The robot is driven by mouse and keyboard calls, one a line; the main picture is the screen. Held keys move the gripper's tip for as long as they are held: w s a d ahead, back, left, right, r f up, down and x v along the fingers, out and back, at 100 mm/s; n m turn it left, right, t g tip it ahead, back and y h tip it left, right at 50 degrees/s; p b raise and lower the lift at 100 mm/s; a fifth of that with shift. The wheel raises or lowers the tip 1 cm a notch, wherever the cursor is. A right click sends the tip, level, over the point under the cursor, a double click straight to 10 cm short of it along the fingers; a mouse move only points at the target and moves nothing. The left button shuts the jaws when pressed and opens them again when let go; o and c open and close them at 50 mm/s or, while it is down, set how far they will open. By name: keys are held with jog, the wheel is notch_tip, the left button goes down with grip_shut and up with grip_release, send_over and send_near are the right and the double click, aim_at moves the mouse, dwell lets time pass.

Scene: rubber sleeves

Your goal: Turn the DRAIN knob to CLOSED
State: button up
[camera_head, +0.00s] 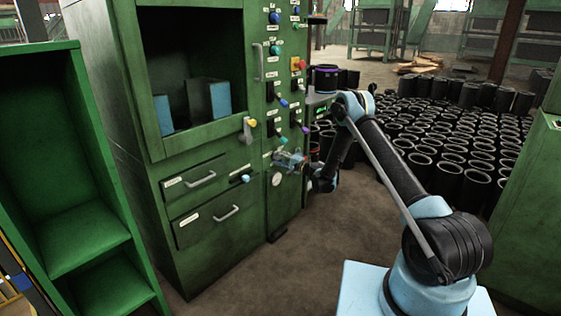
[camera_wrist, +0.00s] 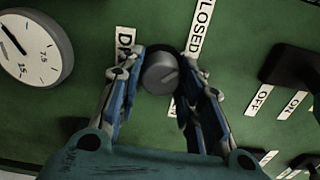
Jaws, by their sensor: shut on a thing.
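The DRAIN knob (camera_wrist: 160,73) is a round grey knob on the green panel, in the middle of the wrist view. A label starting with "D" (camera_wrist: 125,45) is to its left, partly hidden by a finger, and a "CLOSED" label (camera_wrist: 200,25) is beside it at the upper right. My gripper (camera_wrist: 163,70) has one blue-grey finger on each side of the knob and is shut on it. In the head view my gripper (camera_head: 290,160) is at the lower part of the cabinet's control panel; the knob itself is hidden or too small to tell there.
A round gauge (camera_wrist: 32,48) is left of the knob, and it also shows in the head view (camera_head: 276,180). A black switch (camera_wrist: 292,66) with ON and OFF labels is to the right. The green cabinet (camera_head: 150,215) has drawers and handles. Many black sleeves (camera_head: 450,168) stand on the floor.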

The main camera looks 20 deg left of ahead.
jog(key=shift+s+n, duration=0.1)
jog(key=shift+n, duration=0.4)
jog(key=o, duration=1.1)
jog(key=shift+f, duration=0.15)
jog(key=shift+c, duration=0.2)
jog(key=v, duration=1.2)
